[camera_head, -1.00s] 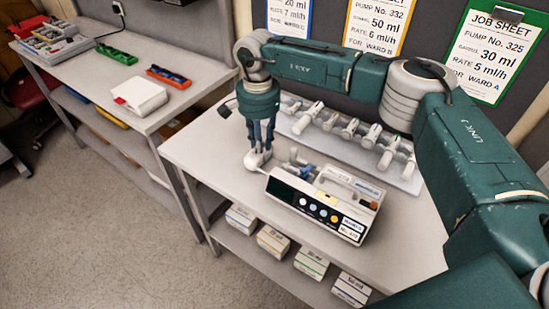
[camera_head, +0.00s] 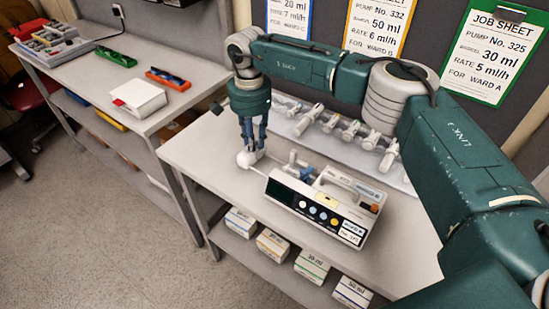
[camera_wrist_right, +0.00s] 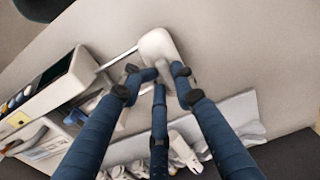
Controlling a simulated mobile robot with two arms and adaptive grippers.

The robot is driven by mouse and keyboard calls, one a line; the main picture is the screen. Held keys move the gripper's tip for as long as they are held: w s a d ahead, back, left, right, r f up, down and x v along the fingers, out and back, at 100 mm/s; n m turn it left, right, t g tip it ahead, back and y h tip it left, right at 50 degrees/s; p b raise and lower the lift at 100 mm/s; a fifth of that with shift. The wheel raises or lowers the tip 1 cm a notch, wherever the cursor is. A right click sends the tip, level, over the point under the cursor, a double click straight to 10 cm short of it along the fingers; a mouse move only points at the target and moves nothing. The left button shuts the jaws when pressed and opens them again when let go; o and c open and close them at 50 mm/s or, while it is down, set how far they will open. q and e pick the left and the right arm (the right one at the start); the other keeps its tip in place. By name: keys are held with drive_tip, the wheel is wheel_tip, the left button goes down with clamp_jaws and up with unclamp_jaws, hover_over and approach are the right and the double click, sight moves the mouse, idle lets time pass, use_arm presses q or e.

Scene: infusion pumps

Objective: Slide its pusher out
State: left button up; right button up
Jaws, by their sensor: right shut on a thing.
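The infusion pump (camera_head: 318,204) stands on the table, with its dark display and coloured buttons facing front. Its white pusher (camera_head: 245,161) sticks out at the pump's left end, on a thin rod. My right gripper (camera_head: 251,149) points down from above and is shut on the pusher. In the right wrist view the pusher (camera_wrist_right: 159,45) is a rounded white block with the gripper fingers (camera_wrist_right: 160,78) around its near part. Thin rods join it to the pump (camera_wrist_right: 48,82). My left gripper is not in view.
A rack of several syringes (camera_head: 352,132) lies behind the pump, below job sheets (camera_head: 487,50) on the wall. Boxes (camera_head: 312,266) stand on the shelf below. A side bench at left holds a white box (camera_head: 138,97) and coloured trays. Table left of the pusher is clear.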

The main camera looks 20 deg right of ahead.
drive_tip(key=shift+w+a+f, duration=0.1)
drive_tip(key=shift+w+f, duration=0.05)
drive_tip(key=shift+w, duration=0.1)
idle(0.6)
drive_tip(key=shift+o, duration=1.3)
drive_tip(key=shift+w+r+p, duration=0.15)
drive_tip(key=shift+r+p, duration=0.15)
drive_tip(key=shift+r, duration=0.4)
drive_tip(key=shift+r+p, duration=1.55)
drive_tip(key=shift+r, duration=1.35)
drive_tip(key=shift+f, duration=0.1)
